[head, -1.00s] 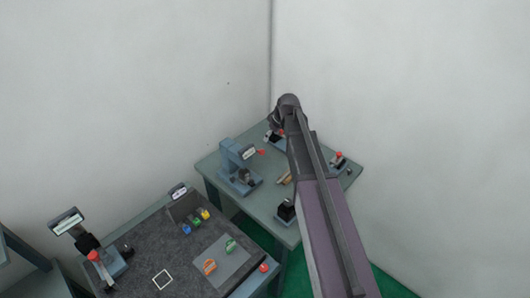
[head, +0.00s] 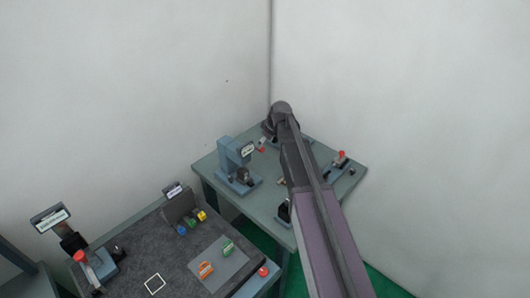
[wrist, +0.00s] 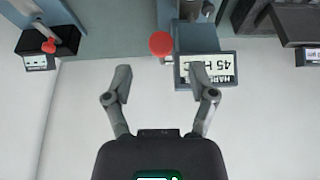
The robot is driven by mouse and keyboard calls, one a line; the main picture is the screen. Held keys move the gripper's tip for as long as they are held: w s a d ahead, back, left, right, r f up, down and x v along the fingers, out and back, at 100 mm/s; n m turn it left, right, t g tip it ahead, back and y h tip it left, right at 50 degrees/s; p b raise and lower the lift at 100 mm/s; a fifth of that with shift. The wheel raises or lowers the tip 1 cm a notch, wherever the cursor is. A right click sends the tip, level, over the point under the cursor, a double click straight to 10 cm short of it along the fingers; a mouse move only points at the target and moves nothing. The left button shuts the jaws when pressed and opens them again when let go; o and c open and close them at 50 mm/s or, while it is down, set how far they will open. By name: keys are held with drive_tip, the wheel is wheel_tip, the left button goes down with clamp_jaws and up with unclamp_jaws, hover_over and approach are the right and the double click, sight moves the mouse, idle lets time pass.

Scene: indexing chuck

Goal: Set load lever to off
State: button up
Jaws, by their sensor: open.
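My gripper (wrist: 160,70) is open, with its two fingers spread apart and nothing between them in the wrist view. A red round knob (wrist: 160,43) lies just beyond the gap between the fingertips, apart from both. I take it for the load lever's knob, beside the blue tester (head: 232,166) on the far table; its lever position cannot be read. A display sign (wrist: 206,67), upside down, reads hardness 45 HRC; the right fingertip overlaps it. In the head view a small red part (head: 262,146) shows right of the tester, close to my wrist.
Another red-knobbed lever (wrist: 48,46) on a dark base is at the wrist view's left. A dark device (wrist: 299,24) is at its right. The far table (head: 328,187) holds several fixtures. A nearer mat-covered bench (head: 190,265) carries coloured blocks. White walls meet behind.

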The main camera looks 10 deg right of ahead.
sight(262, 149)
drive_tip(key=shift+b+x, duration=1.85)
drive_tip(key=shift+x, duration=0.4)
clamp_jaws()
